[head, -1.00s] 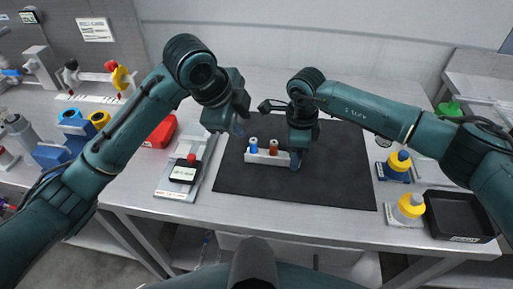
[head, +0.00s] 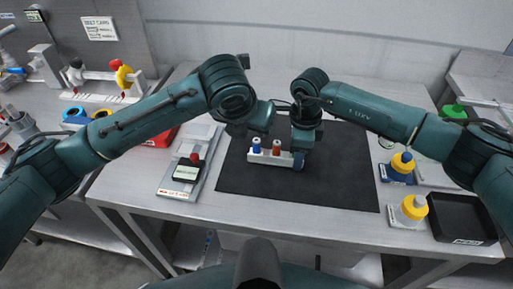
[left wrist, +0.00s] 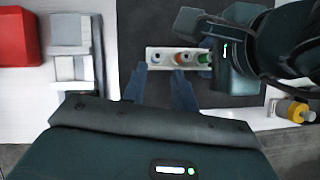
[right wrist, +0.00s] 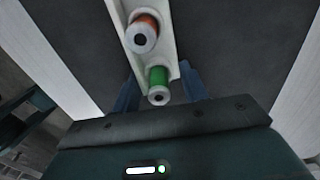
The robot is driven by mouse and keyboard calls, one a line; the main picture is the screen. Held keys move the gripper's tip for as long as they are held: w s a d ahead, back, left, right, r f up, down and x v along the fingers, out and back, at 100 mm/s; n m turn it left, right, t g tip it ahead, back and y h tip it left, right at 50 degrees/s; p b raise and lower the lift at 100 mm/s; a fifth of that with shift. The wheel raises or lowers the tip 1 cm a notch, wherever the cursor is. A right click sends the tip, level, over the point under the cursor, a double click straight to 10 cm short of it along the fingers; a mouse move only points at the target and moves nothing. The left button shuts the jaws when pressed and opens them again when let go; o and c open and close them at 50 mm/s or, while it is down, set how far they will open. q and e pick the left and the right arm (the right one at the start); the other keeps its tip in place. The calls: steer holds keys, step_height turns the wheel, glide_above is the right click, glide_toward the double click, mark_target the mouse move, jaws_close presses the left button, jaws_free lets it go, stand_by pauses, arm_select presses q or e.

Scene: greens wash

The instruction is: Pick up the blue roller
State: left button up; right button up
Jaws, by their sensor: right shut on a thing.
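A white rack (head: 266,159) on the dark mat (head: 330,185) holds the blue roller (head: 256,145), an orange roller (head: 276,147) and a green roller (right wrist: 158,82). In the left wrist view, the blue roller (left wrist: 156,57) is at the rack's left end. My left gripper (left wrist: 158,80) is open and empty, its fingertips apart just short of the blue roller; my arm hides them in the head view.
A grey device with a red knob (head: 194,159) stands left of the mat. Yellow-topped bottles (head: 402,162) and a black tray (head: 462,217) are on the right. The mat's front is clear. My right wrist is close to the left gripper.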

mark_target(256, 140)
arm_select(q)
steer(key=x, duration=0.3)
steer(key=shift+w+d+f, duration=0.1)
steer(key=shift+w+f, duration=0.05)
steer(key=shift+f, duration=0.2)
steer(key=shift+s+a+x, duration=0.1)
steer(key=shift+a+x, duration=0.05)
steer(key=shift+x, duration=1.2)
steer(key=shift+s+a+x, duration=0.1)
steer(key=shift+a+x, duration=0.1)
steer(key=shift+x, duration=1.2)
steer(key=shift+f, duration=0.15)
jaws_close()
